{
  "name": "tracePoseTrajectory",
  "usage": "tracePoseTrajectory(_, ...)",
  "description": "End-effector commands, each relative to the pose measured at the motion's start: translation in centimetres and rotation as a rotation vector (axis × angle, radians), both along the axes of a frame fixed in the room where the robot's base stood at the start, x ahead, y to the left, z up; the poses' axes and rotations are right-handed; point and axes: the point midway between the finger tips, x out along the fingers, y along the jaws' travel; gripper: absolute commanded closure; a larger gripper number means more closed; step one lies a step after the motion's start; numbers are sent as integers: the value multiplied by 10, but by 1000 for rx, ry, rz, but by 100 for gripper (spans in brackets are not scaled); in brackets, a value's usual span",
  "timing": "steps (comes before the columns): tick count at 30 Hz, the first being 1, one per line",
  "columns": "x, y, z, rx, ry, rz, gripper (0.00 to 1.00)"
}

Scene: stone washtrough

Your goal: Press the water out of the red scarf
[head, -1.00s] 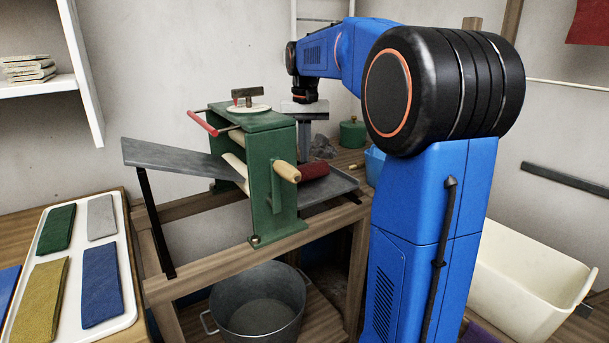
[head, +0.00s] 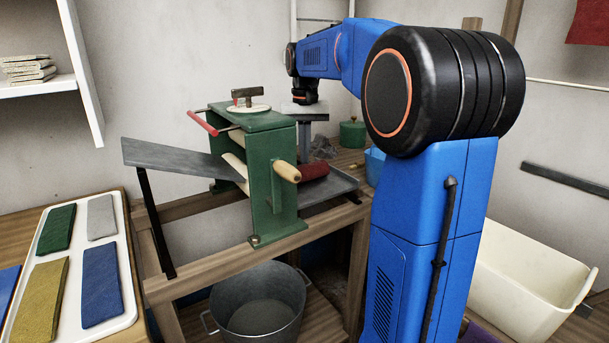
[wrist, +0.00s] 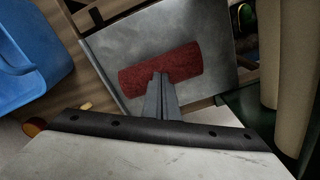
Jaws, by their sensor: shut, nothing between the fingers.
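The red scarf (head: 314,171) is a dark red roll lying on the grey metal feed tray (head: 342,188) at the right side of the green wringer (head: 262,150). In the wrist view the scarf (wrist: 160,69) lies across the tray (wrist: 140,40), with the pale rollers (wrist: 291,70) off to the right. My gripper (wrist: 160,76) is shut with its fingertips at the scarf's near edge; I cannot tell whether they touch it. In the head view the fingertips are hidden behind the wringer.
A sloping grey board (head: 180,158) leaves the wringer on the left. A metal tub (head: 258,305) stands below. A white tray (head: 130,300) of folded cloths is at left. A blue container (wrist: 30,50) stands beside the feed tray, and a cream basin (head: 530,280) is at right.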

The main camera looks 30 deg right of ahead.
Motion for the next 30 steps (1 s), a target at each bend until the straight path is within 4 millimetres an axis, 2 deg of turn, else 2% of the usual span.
tracePoseTrajectory(30, 0, 0, -12, 1, 3, 0, 100)
